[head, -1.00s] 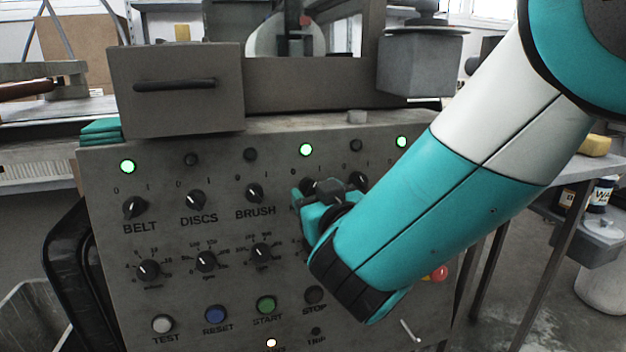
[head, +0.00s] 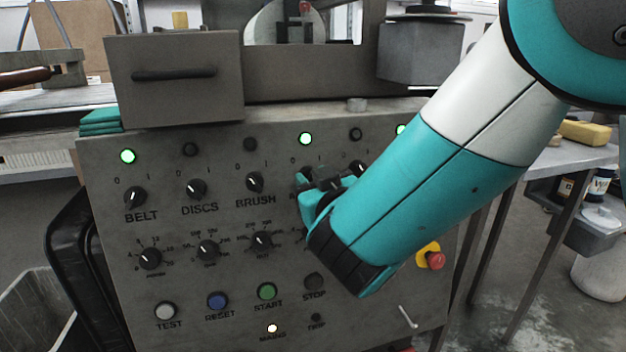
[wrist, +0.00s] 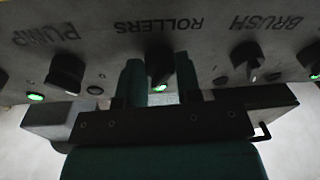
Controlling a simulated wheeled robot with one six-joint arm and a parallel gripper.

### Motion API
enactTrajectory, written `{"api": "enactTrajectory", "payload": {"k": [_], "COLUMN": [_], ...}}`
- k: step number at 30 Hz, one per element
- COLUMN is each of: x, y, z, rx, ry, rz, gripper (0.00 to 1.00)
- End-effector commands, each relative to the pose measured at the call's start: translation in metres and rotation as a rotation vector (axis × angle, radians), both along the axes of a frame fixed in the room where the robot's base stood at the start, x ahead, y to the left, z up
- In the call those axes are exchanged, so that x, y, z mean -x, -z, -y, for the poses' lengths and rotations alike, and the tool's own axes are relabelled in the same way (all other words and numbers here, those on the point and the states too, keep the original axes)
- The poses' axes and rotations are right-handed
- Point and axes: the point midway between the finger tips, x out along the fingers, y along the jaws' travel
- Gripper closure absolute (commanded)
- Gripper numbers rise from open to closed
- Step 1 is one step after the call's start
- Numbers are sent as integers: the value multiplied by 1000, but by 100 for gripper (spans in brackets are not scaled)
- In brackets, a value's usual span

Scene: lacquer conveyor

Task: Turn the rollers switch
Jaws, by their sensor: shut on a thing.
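The rollers switch (wrist: 160,62) is a dark knob on the grey control panel, under the label ROLLERS, which reads upside down in the wrist view. My gripper (wrist: 161,80) has its two teal fingers on either side of this knob and is shut on it. In the head view my gripper (head: 322,185) is at the panel's upper row of switches, and its fingers and my arm hide most of the rollers switch and its label. The lamp above it (head: 305,138) glows green.
The brush switch (head: 255,183) is to the left and the pump switch (wrist: 66,72) on the other side, both close to my gripper. Dials and the start button (head: 267,291) sit lower. A red emergency stop (head: 435,260) stands out right of my arm.

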Motion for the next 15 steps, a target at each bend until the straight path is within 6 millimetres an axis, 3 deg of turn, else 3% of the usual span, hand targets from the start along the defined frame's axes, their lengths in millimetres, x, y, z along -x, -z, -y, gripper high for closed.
{"api": "enactTrajectory", "payload": {"k": [15], "x": [-1], "y": [-8], "z": [2], "rx": [373], "ry": [-72], "rz": [104], "gripper": [92]}}
